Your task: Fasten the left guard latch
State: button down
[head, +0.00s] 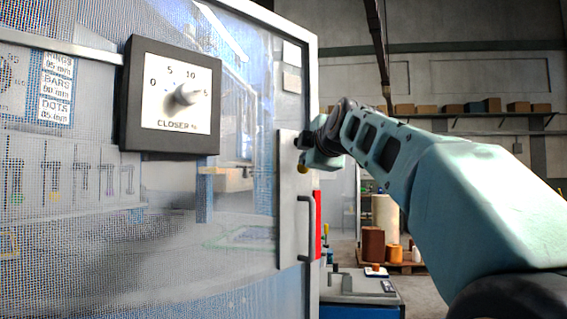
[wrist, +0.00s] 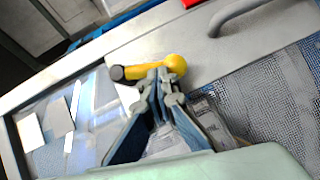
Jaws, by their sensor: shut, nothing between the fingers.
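The latch is a short yellow lever (wrist: 150,68) with a dark knob at one end and a round yellow end at the other. It sits on the grey plate on the guard door's edge. My gripper (wrist: 163,82) is shut and empty, with its fingertips right beside the lever, near its round end; I cannot tell whether they touch. In the head view my gripper (head: 322,157) is at the upper part of the plate (head: 288,235). It hides most of the lever there; only a bit of yellow shows.
The mesh guard door (head: 80,240) fills the left, with a dial box (head: 130,95) on it. A grey bar handle (head: 302,230) and a red strip (head: 318,225) are just below the latch. A blue bench (head: 360,300) stands behind, right of the door.

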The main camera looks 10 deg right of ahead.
jog(key=shift+w+d+f+b, duration=0.3)
jog(key=shift+d+f+b, duration=0.15)
jog(key=shift+b, duration=0.25)
dwell(1.3)
jog(key=shift+a, duration=0.1)
dwell(0.6)
